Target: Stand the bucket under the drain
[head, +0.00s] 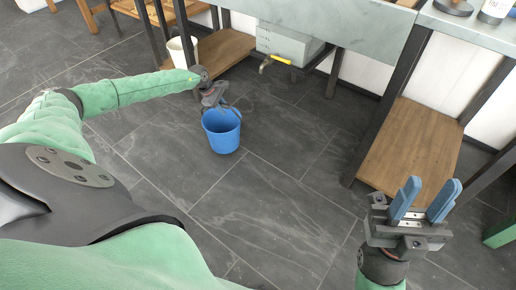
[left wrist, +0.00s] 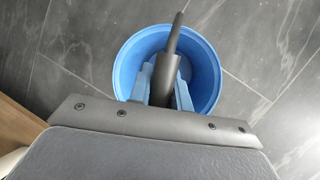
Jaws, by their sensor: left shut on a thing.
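The blue bucket (head: 222,140) is upright over the dark tiled floor, in front of and left of the drain tap (head: 272,62). I cannot tell whether its base touches the floor. My left gripper (head: 216,101) is at the bucket's top, shut on its dark handle. In the left wrist view, the fingers (left wrist: 163,82) close around the dark bar (left wrist: 174,42) above the bucket's open mouth (left wrist: 208,80). My right gripper (head: 424,203) is open and empty at the right, fingers apart.
A pale container (head: 181,52) stands by the low wooden shelf (head: 222,48) at the back. Dark table legs (head: 388,105) and another wooden shelf (head: 412,140) are at the right. The floor (head: 275,205) in front of the bucket is clear.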

